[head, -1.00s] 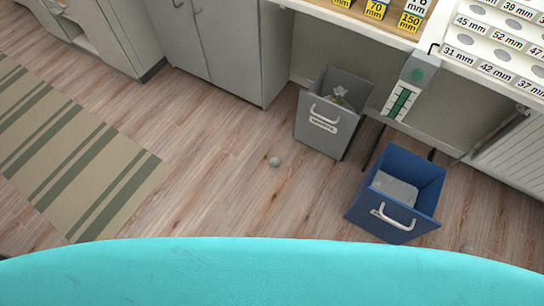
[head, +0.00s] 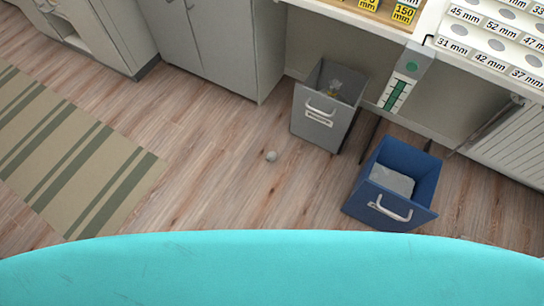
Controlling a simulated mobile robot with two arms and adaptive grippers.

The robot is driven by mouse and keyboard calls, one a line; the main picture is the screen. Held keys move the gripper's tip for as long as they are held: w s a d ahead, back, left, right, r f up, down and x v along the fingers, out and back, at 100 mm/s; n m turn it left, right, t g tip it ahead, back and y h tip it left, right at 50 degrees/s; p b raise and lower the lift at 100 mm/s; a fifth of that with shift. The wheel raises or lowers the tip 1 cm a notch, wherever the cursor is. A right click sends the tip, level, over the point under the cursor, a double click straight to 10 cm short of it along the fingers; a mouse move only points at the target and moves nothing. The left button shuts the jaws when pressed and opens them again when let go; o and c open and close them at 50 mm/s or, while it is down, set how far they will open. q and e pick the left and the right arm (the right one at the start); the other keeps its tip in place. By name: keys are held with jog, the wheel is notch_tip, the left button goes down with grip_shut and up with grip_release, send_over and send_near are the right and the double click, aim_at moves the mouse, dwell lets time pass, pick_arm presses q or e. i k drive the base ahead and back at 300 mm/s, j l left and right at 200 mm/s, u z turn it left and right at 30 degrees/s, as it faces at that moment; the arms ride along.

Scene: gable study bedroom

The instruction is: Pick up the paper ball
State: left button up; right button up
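A small grey paper ball (head: 271,156) lies on the wooden floor near the middle of the head view. It is in front and to the left of a grey bin and apart from it. Neither of my grippers shows in the view, so I cannot see their state.
The grey bin (head: 319,134) has some crumpled rubbish inside. A blue bin (head: 389,219) with a grey thing in it stands to the right. A striped rug (head: 75,160) lies at the left. Cabinets (head: 215,45) and a desk line the back. The floor around the ball is clear.

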aim_at(271, 156)
jog(key=i+j+z, duration=0.1)
jog(key=z, duration=0.6)
jog(key=i+j+z, duration=0.15)
jog(key=j+z, duration=0.3)
jog(key=j, duration=0.35)
jog(key=j+z, duration=0.45)
jog(key=j, duration=0.4)
jog(key=i, duration=0.05)
